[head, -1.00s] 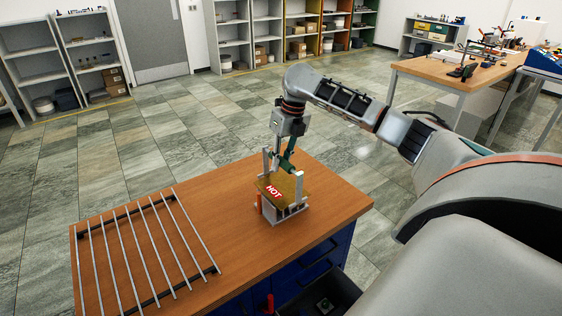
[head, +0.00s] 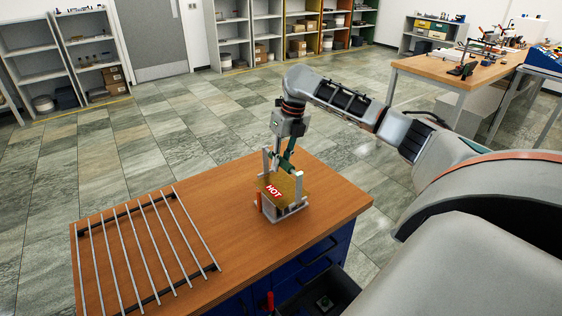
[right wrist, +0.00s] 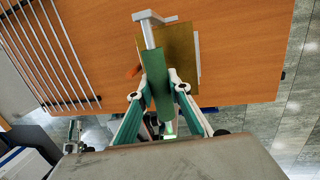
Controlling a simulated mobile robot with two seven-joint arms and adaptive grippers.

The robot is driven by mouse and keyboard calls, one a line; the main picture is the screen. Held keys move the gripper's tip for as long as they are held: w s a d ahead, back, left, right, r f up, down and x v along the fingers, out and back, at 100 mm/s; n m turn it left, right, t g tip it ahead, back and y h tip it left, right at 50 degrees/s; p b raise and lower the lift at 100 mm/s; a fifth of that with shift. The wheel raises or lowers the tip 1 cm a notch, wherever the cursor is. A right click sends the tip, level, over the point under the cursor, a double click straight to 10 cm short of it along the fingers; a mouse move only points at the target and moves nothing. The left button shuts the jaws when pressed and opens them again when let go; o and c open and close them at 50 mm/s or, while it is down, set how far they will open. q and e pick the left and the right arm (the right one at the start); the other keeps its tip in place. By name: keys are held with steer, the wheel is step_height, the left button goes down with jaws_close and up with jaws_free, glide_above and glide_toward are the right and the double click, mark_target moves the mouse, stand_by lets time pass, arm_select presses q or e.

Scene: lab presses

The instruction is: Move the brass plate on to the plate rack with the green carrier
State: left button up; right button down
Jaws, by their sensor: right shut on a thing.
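The brass plate (head: 292,184) lies on the small press (head: 288,213) on the wooden bench, with a red HOT label at its front. In the right wrist view the plate (right wrist: 181,42) shows beyond the green carrier (right wrist: 157,85). My right gripper (right wrist: 159,74) is shut on the carrier's green bar, which ends in a grey metal bracket over the plate. In the head view this gripper (head: 283,163) is above the press. I cannot tell whether the carrier touches the plate. The plate rack (head: 190,231) stands at the bench's left. My left gripper is not in view.
Two upright posts and an orange handle (head: 259,203) stand at the press. Bare bench top (head: 225,205) separates the press from the rack. A dark open bin (head: 338,296) sits below the bench's front right edge.

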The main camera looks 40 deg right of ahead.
steer(key=shift+r, duration=1.75)
steer(key=shift+s, duration=0.1)
